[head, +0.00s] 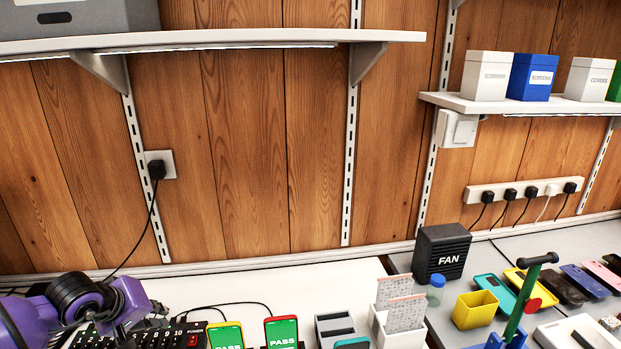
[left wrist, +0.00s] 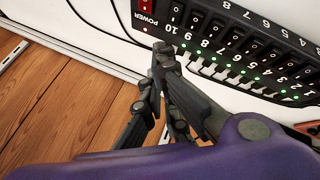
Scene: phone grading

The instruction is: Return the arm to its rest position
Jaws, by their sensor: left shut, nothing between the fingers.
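My left arm, purple with black joints, comes in at the lower left of the head view. My left gripper (left wrist: 163,52) shows in the left wrist view, its dark fingertips together and nothing between them. It is close to the near edge of the numbered charging hub (left wrist: 235,45), which has a red power switch and green lights. In the head view the hub (head: 160,337) lies partly behind my left arm, and the fingertips are hard to make out there. My right gripper is in neither view.
A black fan box (head: 441,253), a yellow bin (head: 475,310) and several phones lie farther right. A shelf (head: 230,38) runs above. A black plug (head: 156,169) and its cable hang on the wall.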

